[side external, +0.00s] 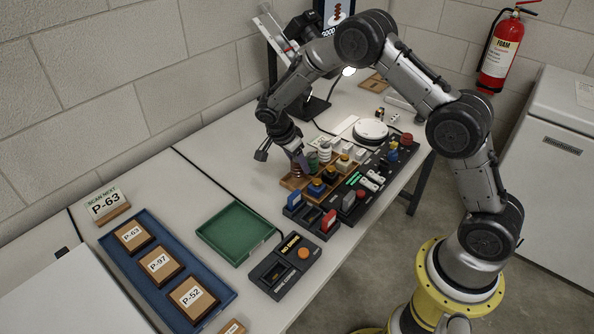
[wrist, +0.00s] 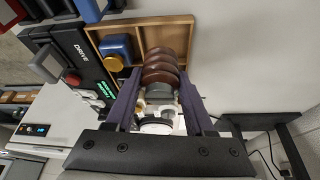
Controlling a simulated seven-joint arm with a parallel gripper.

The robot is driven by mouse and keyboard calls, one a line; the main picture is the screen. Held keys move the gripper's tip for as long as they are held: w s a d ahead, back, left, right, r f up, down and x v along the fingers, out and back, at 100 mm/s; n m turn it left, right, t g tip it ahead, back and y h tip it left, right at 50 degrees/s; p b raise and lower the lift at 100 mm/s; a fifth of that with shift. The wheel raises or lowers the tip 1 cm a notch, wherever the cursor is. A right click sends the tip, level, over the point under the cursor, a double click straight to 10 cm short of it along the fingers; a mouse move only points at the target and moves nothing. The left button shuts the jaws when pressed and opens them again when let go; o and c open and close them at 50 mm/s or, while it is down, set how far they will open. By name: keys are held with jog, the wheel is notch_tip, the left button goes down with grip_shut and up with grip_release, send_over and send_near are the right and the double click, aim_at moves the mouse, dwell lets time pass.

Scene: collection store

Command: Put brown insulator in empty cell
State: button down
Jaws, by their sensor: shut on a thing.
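A brown ribbed insulator (wrist: 163,66) sits between the two fingers of my gripper (wrist: 158,85) in the wrist view, and the gripper is shut on it. In the side view my gripper (side external: 301,160) points down at the near-left end of the wooden tray (side external: 289,184), and the insulator is small and partly hidden there. The tray also shows in the wrist view (wrist: 187,30), where a bare cell lies just past the insulator. I cannot tell whether the insulator touches the tray floor.

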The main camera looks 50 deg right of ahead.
jog(key=shift+w+f, duration=0.2)
jog(key=shift+f, duration=1.6)
jog(key=shift+f, duration=0.1)
jog(key=shift+c, duration=1.3)
grip_release()
jog(key=shift+f, duration=0.1)
jog(key=v, duration=1.2)
jog(key=shift+r, duration=0.3)
notch_tip(320, 180, up, 9)
jog(key=n+t+y, duration=0.1)
jog(key=n, duration=0.3)
send_over(297, 172)
jog(key=s+a, duration=0.3)
jog(key=s, duration=0.1)
jog(key=s+r+n+t+y, duration=0.1)
jog(key=s+r+n+t, duration=0.1)
jog(key=s+r+n, duration=0.6)
jog(key=s+a+n+t+y, duration=0.2)
jog(key=s+n, duration=0.5)
jog(key=s, duration=1)
jog(key=shift+s+a+f+n+t, duration=0.15)
jog(key=shift+s+a+n+t, duration=0.25)
jog(key=shift+a+t, duration=0.15)
